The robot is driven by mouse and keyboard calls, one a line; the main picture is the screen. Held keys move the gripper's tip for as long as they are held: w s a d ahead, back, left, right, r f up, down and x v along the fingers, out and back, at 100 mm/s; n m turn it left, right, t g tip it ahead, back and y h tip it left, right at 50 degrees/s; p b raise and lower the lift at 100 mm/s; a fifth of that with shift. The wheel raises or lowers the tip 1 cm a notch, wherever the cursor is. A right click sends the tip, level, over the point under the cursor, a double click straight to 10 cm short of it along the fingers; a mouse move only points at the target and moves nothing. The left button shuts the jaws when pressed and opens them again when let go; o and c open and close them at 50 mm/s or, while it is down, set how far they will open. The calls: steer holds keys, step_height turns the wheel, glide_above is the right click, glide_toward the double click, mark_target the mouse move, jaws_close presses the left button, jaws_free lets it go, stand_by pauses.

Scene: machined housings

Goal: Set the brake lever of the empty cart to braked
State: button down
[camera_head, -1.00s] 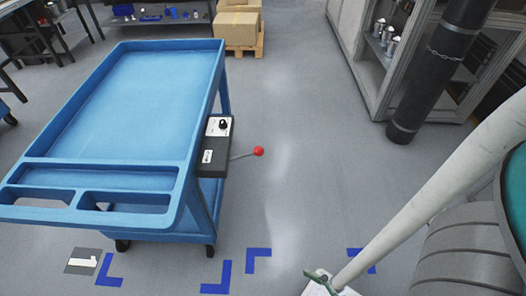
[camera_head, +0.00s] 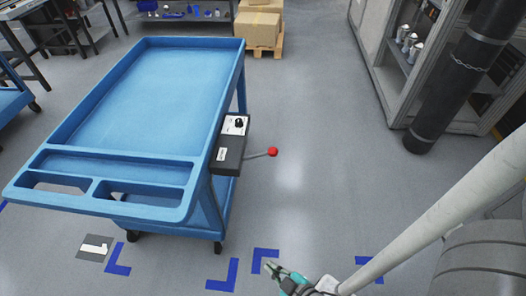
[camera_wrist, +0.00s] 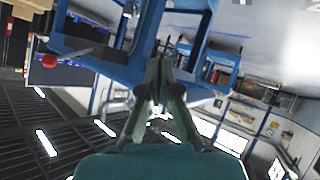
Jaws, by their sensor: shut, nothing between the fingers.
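The empty blue cart (camera_head: 150,85) stands left of centre in the head view, its tray bare. A black brake box (camera_head: 229,152) is fixed to its right side. The brake lever (camera_head: 259,155) sticks out from the box to the right and ends in a red knob (camera_head: 273,152). In the wrist view the red knob (camera_wrist: 49,61) is at the left. My gripper (camera_head: 270,268) is low in the head view, below the lever and apart from it. Its fingers (camera_wrist: 158,72) are together and empty in the wrist view. The small label on the box is unreadable.
Blue floor marks (camera_head: 222,274) lie around the cart's near end. A grey cabinet (camera_head: 400,75) and a dark chained cylinder (camera_head: 462,75) stand at right. Cardboard boxes on a pallet (camera_head: 262,52) are at the back. The floor right of the lever is clear.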

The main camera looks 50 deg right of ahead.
steer(key=w+d+f+m+g+h, duration=0.1)
steer(key=w+d+g+h, duration=0.2)
steer(key=w, duration=0.5)
steer(key=w+d+f+h, duration=0.1)
steer(key=w+d+h, duration=0.2)
steer(key=w+d, duration=0.45)
steer(key=w+d+r+m+g+h, duration=0.2)
steer(key=w+r+m+g+h, duration=0.4)
steer(key=w+r, duration=0.6)
steer(key=shift+d+r+m+g, duration=0.35)
steer(key=shift+r+g, duration=0.25)
steer(key=shift+r, duration=1.4)
glide_above(258, 155)
steer(key=s+a, duration=0.1)
steer(key=s, duration=0.1)
step_height(258, 155, down, 5)
steer(key=shift+s+d+f, duration=0.3)
steer(key=shift+s, duration=0.05)
